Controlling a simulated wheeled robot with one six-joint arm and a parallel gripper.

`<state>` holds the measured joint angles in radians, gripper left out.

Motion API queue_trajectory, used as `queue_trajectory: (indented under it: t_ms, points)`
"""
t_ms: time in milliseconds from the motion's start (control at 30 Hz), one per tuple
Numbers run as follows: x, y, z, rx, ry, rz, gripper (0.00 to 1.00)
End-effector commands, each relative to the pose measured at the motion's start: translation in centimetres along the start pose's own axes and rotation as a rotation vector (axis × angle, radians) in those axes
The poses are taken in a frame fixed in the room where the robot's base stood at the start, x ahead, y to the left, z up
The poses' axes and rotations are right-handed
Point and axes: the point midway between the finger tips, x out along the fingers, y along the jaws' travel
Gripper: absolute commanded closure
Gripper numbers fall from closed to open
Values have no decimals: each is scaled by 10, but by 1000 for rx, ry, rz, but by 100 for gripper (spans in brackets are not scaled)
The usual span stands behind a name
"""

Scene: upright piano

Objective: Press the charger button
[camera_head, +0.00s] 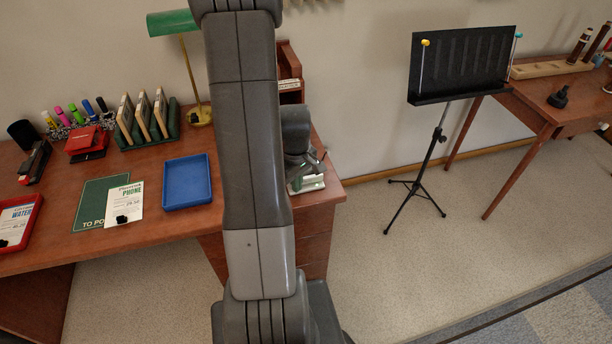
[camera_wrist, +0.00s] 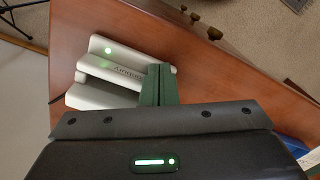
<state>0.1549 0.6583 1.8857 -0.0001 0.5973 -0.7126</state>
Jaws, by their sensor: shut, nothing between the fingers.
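The charger (camera_wrist: 117,60) is a white, stepped block with lettering on its front and a lit green round spot (camera_wrist: 108,50) near one end. It sits on the brown desk top in the wrist view. My gripper (camera_wrist: 159,68) has dark green fingers, shut together and empty, with their tips beside the lettered end of the charger. I cannot tell whether they touch it. The green spot lies to the left of the fingertips, apart from them. In the head view, the white charger (camera_head: 312,184) shows at the desk's right end, partly hidden by my arm; the fingers there are not clear.
On the desk (camera_head: 150,240), a blue tray (camera_head: 187,182), green mat (camera_head: 92,203) and green rack (camera_head: 150,138) stand left of my arm. A brass lamp (camera_head: 190,75) stands behind. A music stand (camera_head: 440,130) is on the floor to the right, with open floor between.

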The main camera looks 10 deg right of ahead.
Motion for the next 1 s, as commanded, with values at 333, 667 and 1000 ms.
queue_trajectory:
  t_ms: [333,667,1000]
  points:
    - [-22,0,0,0,0,0,100]
    - [-48,0,0,0,0,0,100]
    - [-76,0,0,0,1,1,100]
